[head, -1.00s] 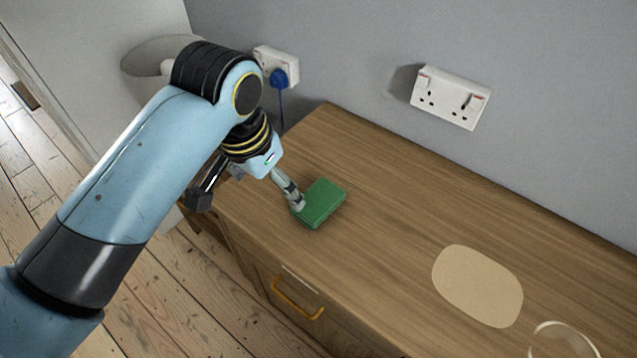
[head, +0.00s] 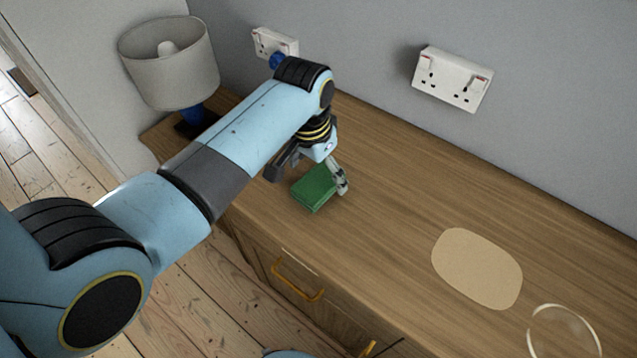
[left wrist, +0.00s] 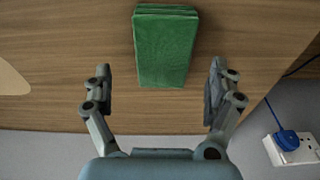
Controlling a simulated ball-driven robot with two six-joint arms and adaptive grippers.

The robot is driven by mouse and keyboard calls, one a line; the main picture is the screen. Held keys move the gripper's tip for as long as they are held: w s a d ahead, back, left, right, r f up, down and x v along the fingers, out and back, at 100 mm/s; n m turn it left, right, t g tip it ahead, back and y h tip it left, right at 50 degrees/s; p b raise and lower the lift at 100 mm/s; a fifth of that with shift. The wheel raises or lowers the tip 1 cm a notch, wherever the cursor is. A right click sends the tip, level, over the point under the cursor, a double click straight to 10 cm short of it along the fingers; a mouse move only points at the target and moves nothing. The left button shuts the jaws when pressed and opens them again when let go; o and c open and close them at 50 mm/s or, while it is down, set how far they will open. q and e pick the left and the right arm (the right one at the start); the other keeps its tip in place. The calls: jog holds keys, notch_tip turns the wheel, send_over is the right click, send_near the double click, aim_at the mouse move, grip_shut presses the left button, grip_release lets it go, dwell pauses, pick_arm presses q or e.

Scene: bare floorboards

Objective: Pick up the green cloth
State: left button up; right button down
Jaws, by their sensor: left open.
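The green cloth (head: 314,187) is folded into a flat rectangular block and lies on the wooden cabinet top near its front edge. It also shows in the left wrist view (left wrist: 165,46), at the upper middle. My left gripper (head: 322,179) is open above the cabinet top at the cloth. In the left wrist view its two fingers (left wrist: 158,88) are spread wide, wider than the cloth, with the cloth's near end between their tips. Nothing is held. I cannot tell how high the fingers are above the wood. My right gripper is not in view.
A lamp with a grey shade (head: 168,62) stands at the cabinet's left end. A beige oval mat (head: 477,268) and a clear round glass thing (head: 563,332) are at the right. The wall sockets (head: 452,78) are behind. The middle of the top (head: 400,200) is clear.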

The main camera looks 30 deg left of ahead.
aim_at(318, 181)
pick_arm(q)
jog(key=f, duration=0.3)
jog(key=shift+w+a+f, duration=0.15)
jog(key=shift+w+f, duration=0.05)
jog(key=shift+f, duration=0.05)
jog(key=shift+c, duration=0.5)
jog(key=c, duration=1.1)
